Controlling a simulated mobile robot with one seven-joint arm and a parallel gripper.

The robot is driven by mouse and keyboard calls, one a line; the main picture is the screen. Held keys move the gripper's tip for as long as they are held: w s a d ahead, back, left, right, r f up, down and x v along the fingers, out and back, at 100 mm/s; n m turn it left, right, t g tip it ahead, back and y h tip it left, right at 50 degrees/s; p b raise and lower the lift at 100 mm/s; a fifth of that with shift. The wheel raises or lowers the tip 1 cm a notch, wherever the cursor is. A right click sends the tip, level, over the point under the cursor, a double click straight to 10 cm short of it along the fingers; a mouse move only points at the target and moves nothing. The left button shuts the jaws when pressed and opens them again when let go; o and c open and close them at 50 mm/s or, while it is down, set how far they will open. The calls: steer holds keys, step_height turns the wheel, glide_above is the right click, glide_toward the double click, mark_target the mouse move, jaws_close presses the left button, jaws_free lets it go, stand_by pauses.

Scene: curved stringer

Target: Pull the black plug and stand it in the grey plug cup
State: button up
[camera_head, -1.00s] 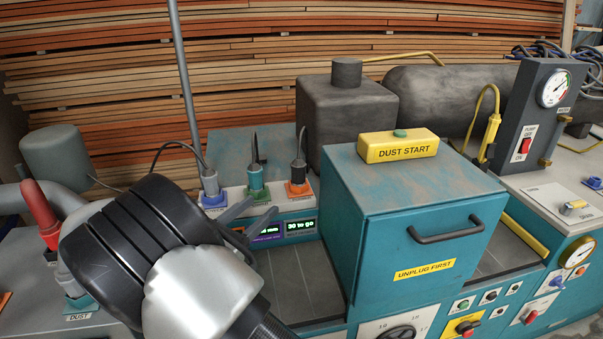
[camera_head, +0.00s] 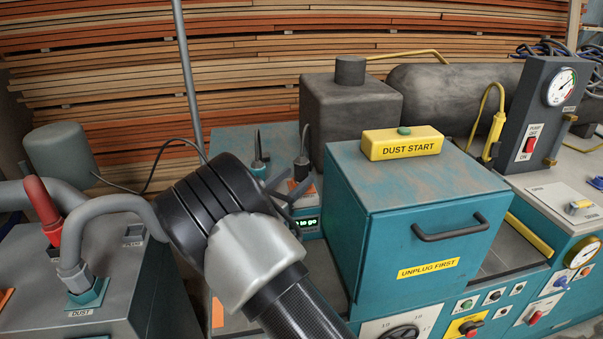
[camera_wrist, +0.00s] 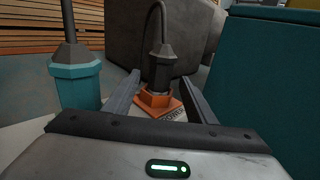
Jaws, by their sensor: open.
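My gripper (camera_head: 297,178) is open at the socket row. In the wrist view its fingers (camera_wrist: 161,76) lie to the left and right of the plug, with the plug seen between them; I cannot tell whether either finger touches it.
A teal plug (camera_wrist: 75,82) stands close left of my gripper. The teal cabinet (camera_head: 405,240) with the yellow dust start box (camera_head: 402,143) is close on the right. A red hose end (camera_head: 42,200) and a grey duct (camera_head: 115,203) stand at the left.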

steer(key=shift+w+d, duration=0.25)
steer(key=shift+w, duration=0.2)
steer(key=c, duration=1.2)
step_height(320, 180, up, 10)
steer(key=p, duration=0.1)
steer(key=shift+s, duration=0.15)
